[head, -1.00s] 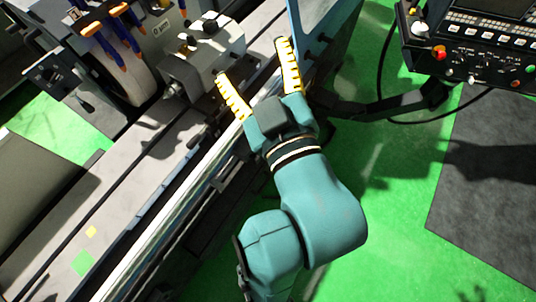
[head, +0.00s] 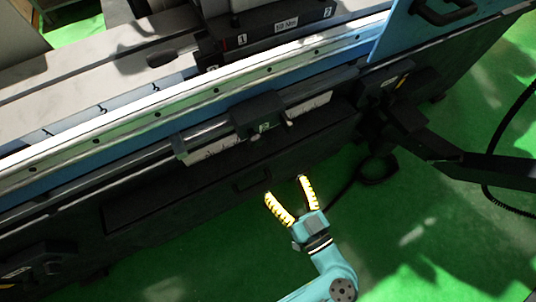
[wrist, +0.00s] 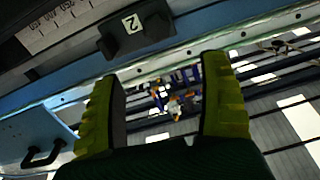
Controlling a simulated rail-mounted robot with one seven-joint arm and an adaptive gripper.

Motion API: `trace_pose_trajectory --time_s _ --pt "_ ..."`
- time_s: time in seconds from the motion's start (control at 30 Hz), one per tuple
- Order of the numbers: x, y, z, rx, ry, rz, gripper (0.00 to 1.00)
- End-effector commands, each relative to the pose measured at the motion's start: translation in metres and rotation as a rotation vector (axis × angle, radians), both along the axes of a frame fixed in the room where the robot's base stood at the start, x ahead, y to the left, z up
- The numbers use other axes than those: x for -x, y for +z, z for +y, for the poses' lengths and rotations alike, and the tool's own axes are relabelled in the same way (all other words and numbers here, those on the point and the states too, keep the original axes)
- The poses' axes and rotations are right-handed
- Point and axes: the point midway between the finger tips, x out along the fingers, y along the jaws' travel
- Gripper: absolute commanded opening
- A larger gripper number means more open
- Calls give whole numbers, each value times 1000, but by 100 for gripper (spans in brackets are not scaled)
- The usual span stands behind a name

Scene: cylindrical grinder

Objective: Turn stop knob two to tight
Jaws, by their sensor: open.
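A dark stop block (head: 256,115) sits on the rail along the machine's front, with a small label on its face too small to read here. In the wrist view, a black block (wrist: 135,36) with a white label reading "2" is above and left of the fingers. I cannot make out a separate knob clearly, or its setting. My gripper (head: 284,187) is open and empty, with yellow-and-black fingers apart, in front of and below the stop block. The open fingers also show in the wrist view (wrist: 160,95), touching nothing that I can see.
A scale plate (head: 210,148) lies left of the block on the rail. A blue guard with a black handle (head: 445,10) is at upper right. A dark bracket arm (head: 440,150) juts out at right, with cables near it. The green floor is clear in front.

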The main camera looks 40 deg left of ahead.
Motion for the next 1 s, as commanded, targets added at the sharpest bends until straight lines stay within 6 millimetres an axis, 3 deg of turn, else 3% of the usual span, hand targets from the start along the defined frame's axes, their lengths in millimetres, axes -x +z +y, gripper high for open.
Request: trace_pose_trajectory --time_s 0.03,0.17,0.27,0.8,1.0 --pt "1 -18 -2 -1 -7 4 77" --pt "-2 -17 -1 0 -11 2 77" --pt "-5 -16 11 0 -8 2 77" --pt "-44 -16 130 2 -7 1 77" --pt "-53 -15 150 1 -11 3 77"
